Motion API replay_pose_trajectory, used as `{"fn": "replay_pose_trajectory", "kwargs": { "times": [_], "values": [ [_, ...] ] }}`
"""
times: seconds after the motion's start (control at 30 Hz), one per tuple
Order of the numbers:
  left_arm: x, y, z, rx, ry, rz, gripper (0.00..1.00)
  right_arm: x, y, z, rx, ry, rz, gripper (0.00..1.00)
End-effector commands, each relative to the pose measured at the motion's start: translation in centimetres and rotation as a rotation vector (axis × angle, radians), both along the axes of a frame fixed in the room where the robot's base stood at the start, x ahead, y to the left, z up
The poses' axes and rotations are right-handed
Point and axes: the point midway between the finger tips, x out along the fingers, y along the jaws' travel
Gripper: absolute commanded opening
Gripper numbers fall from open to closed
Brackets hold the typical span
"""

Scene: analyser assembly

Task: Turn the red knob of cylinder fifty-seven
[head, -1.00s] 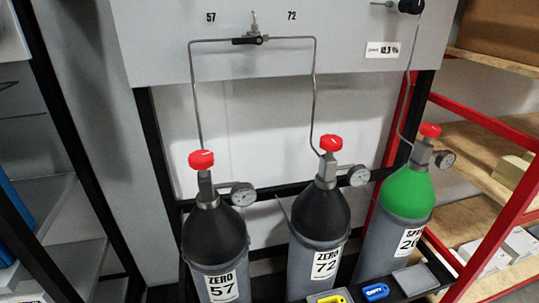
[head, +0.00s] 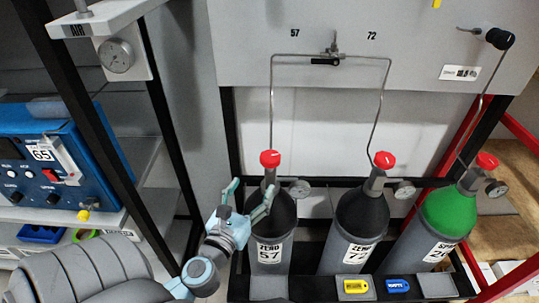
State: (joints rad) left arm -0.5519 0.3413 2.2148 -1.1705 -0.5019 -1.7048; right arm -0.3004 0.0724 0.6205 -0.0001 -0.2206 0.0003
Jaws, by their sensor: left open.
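Cylinder fifty-seven (head: 286,214) stands upright at the left of a row of three, grey with a black shoulder and a "ZERO 57" label. Its red knob (head: 270,158) sits on top of the valve, with a small gauge (head: 300,188) at the side. My left gripper (head: 251,193) is open, in front of and to the left of the cylinder's shoulder, with its fingertips lower in the picture than the knob. Nothing is between its fingers. The gripper hides part of the shoulder and valve neck; whether it touches them I cannot tell. My right gripper is not in view.
Cylinder seventy-two (head: 362,215) and a green-topped cylinder (head: 449,212) stand to the right, each with a red knob. Thin pipes run up to the grey panel (head: 400,45). A yellow tag (head: 356,286) and blue tag (head: 397,286) lie in front. A blue device (head: 60,150) stands on the left shelf.

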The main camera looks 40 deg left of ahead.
Motion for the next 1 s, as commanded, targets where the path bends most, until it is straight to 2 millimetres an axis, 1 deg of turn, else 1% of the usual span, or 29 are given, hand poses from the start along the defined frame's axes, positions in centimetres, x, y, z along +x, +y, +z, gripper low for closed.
{"fn": "replay_pose_trajectory", "kwargs": {
  "times": [0.03, 0.2, 0.3, 0.43, 0.5, 0.6, 0.8, 0.83, 1.0],
  "values": [
    [1.2, 0.4, 0.5, 0.001, -0.005, 0.000, 0.67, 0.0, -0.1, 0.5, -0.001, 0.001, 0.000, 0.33],
    [6.0, 1.8, 0.3, -0.003, -0.003, 0.001, 0.67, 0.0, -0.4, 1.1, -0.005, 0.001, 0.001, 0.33],
    [8.5, 2.6, 0.2, -0.004, -0.002, 0.001, 0.67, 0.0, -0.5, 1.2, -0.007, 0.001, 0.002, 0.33],
    [10.7, 3.2, 0.1, -0.005, -0.001, 0.000, 0.67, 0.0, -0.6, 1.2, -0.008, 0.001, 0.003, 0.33],
    [11.4, 3.5, 0.1, -0.006, -0.001, 0.000, 0.67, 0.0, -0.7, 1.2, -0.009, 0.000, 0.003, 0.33],
    [11.9, 3.6, 0.0, -0.007, 0.000, -0.001, 0.67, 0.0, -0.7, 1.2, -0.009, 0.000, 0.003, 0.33],
    [12.0, 3.6, 0.0, -0.007, 0.000, -0.001, 0.67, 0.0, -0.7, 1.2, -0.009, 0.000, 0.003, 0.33],
    [12.0, 3.6, 0.0, -0.007, 0.000, -0.001, 0.66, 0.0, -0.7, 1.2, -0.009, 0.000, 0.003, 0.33],
    [11.9, 3.6, 0.0, -0.007, 0.000, -0.001, 0.39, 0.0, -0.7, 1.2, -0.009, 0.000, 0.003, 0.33]
  ]
}}
